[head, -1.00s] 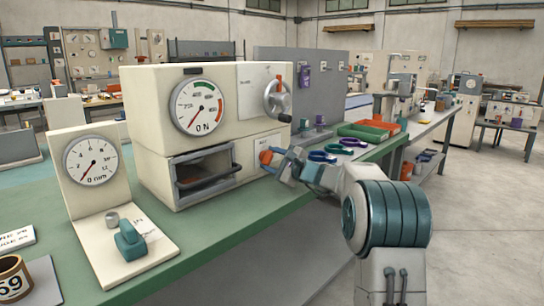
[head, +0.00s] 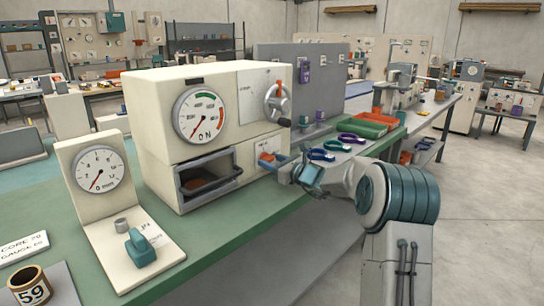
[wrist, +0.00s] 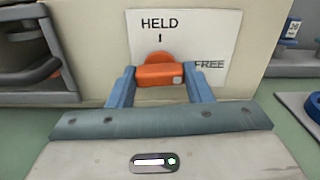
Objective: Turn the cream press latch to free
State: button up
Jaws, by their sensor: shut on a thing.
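The cream press (head: 225,85) stands on the green bench, with a dial, a crank and an open lower bay. Its latch (head: 267,157) is an orange piece low on the right of its front. In the wrist view the orange latch (wrist: 158,73) sits below the word HELD and its tick, left of the word FREE. Its bar lies roughly level. My gripper (wrist: 160,77) has its two blue fingers on either side of the bar and is shut on it. In the head view my gripper (head: 275,161) reaches in from the right. The fingers partly cover the latch there.
A gauge stand (head: 95,180) with a teal clamp is at the front left. Blue and purple rings (head: 321,154) lie right of the press, before a green tray (head: 362,131). The aisle at right is clear.

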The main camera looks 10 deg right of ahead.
jog(key=shift+f+m+p, duration=0.1)
jog(key=shift+m+p, duration=0.2)
jog(key=shift+m, duration=0.2)
jog(key=o, duration=1)
jog(key=shift+s, duration=0.1)
jog(key=v, duration=1.3)
jog(key=shift+s+d+p, duration=0.25)
jog(key=shift+p, duration=0.05)
